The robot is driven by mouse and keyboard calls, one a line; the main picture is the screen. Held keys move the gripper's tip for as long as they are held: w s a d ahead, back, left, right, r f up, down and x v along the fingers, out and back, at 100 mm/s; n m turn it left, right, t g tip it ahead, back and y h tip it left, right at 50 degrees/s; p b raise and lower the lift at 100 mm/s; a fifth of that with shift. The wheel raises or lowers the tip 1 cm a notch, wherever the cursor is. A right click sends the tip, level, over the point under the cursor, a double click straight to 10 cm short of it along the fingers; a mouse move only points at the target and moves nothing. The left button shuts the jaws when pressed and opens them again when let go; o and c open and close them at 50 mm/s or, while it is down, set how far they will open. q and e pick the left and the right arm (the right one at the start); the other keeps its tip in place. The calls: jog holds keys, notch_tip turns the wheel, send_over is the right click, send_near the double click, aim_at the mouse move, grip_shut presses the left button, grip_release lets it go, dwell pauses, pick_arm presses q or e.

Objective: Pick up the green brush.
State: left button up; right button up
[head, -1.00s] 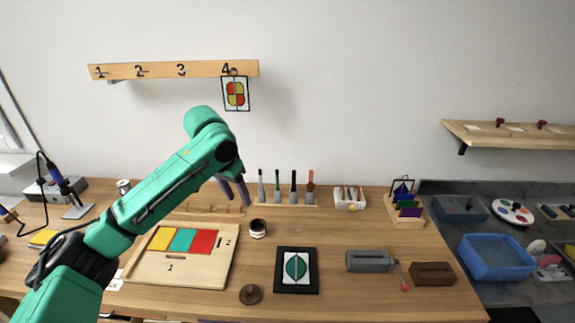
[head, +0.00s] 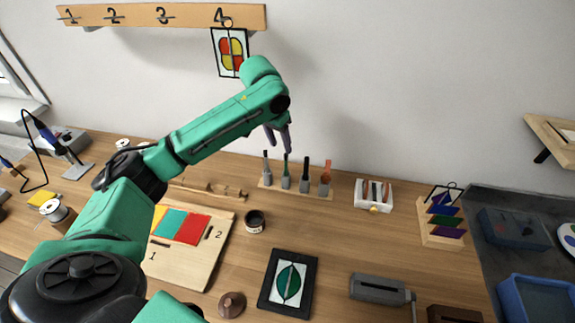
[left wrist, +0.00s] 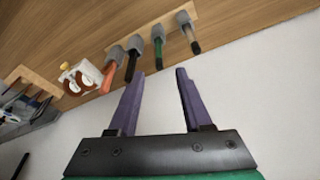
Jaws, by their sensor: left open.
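The green brush (head: 286,166) stands upright in a grey holder on a wooden strip (head: 316,195) at the back of the table, second from the left in the row. In the left wrist view the green brush (left wrist: 158,44) lies beyond the gap between my fingertips. My left gripper (head: 278,136) is open and empty, just above and left of the green brush, apart from it. Its two purple fingers show in the left wrist view (left wrist: 159,76). My right gripper is in neither view.
A white box (head: 372,208) stands further right. A dark jar (head: 254,222) is in front. Open table lies between.

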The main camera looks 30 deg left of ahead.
aim_at(285, 160)
pick_arm(q)
jog(key=p+x, duration=0.2)
jog(key=x, duration=0.7)
jog(key=shift+d+f+p, duration=0.1)
jog(key=shift+f+p, duration=0.2)
jog(key=shift+f, duration=0.35)
grip_shut()
